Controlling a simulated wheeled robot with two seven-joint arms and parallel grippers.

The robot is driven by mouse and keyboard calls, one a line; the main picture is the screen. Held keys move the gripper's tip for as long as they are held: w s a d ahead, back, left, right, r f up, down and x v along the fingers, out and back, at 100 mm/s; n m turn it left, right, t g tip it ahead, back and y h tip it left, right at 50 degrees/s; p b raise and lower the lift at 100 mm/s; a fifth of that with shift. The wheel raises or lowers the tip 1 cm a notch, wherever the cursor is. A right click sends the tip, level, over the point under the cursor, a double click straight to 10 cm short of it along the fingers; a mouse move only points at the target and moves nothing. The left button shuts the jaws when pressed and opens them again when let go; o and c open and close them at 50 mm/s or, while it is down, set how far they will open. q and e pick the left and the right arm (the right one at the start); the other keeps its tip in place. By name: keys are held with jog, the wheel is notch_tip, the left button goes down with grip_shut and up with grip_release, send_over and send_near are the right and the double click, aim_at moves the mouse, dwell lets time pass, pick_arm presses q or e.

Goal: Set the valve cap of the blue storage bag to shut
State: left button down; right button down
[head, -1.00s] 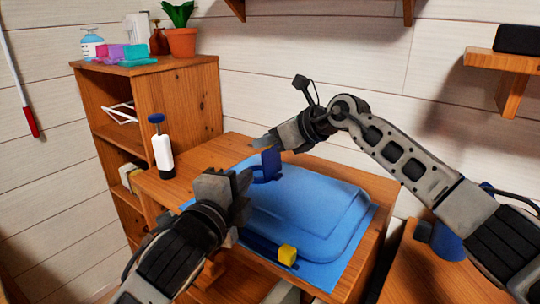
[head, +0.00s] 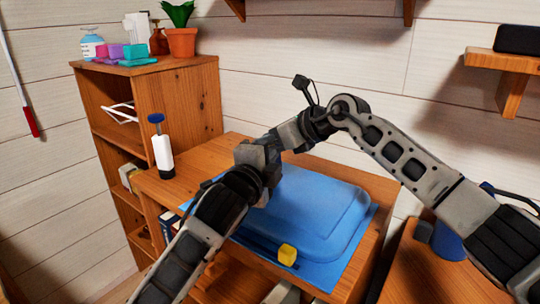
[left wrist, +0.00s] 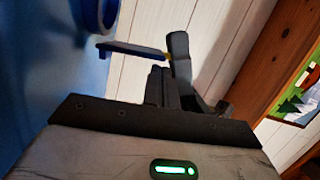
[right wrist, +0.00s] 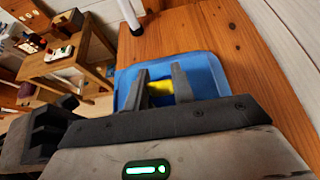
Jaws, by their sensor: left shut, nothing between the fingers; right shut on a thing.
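The blue storage bag (head: 315,215) lies flat on the wooden desk. In the left wrist view its surface fills the left side (left wrist: 35,70), with the round blue valve ring (left wrist: 110,15) at the top. The blue valve cap (left wrist: 130,48) shows there edge-on, standing out from the bag. My right gripper (right wrist: 160,80) is shut on the cap's yellow tab (right wrist: 160,91). My left gripper (head: 262,155) is shut and empty, close to the cap; contact is unclear. In the head view it hides the cap.
A yellow block (head: 287,254) sits on a dark strip at the bag's front edge. A white pump with a blue knob (head: 162,150) stands at the desk's left. A wooden shelf (head: 180,105) is behind it. A blue cup (head: 447,241) is at right.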

jog(key=shift+s+a+f, duration=0.2)
jog(key=shift+f, duration=0.2)
pick_arm(q)
jog(key=shift+w+a+n, duration=0.4)
jog(key=shift+a, duration=0.25)
jog(key=shift+a+f, duration=0.1)
pick_arm(e)
jog(key=c, duration=1.5)
grip_release()
pick_arm(q)
jog(key=shift+a, duration=0.15)
pick_arm(e)
jog(key=o, duration=0.3)
jog(key=shift+w+a, duration=0.1)
jog(key=shift+o, duration=0.2)
jog(key=shift+r, duration=0.1)
